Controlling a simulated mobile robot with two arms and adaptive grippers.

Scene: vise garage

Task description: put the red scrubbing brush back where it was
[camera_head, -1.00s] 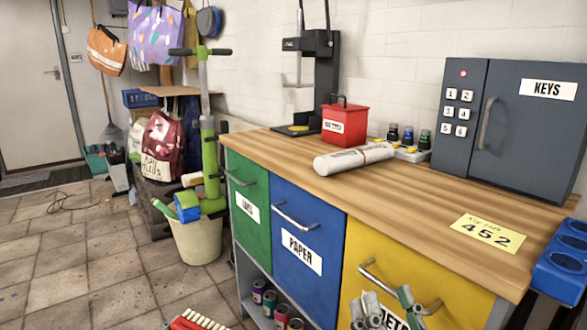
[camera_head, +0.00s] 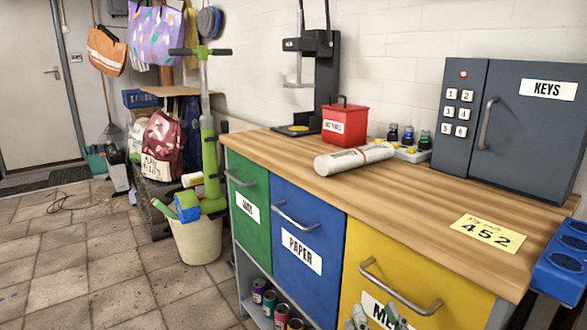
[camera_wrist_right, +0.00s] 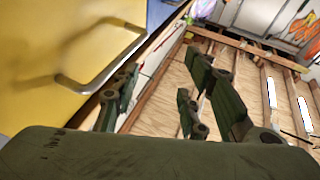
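The red scrubbing brush does not show clearly in any view now. My right gripper (camera_head: 370,320) shows only as grey-green finger parts at the bottom edge of the head view, in front of the yellow drawer (camera_head: 405,265). In the right wrist view its dark green fingers (camera_wrist_right: 158,102) stand apart, with no brush visible between them. The yellow drawer front and its handle (camera_wrist_right: 95,78) are close to the left in that view. My left gripper is not in the head view.
A wooden workbench top (camera_head: 400,190) carries a white roll (camera_head: 354,158), a red box (camera_head: 345,124) and a grey key safe (camera_head: 510,130). A bucket (camera_head: 197,242) with cleaning tools stands left of the green drawer (camera_head: 248,205). Tiled floor (camera_head: 80,265) is clear at front left.

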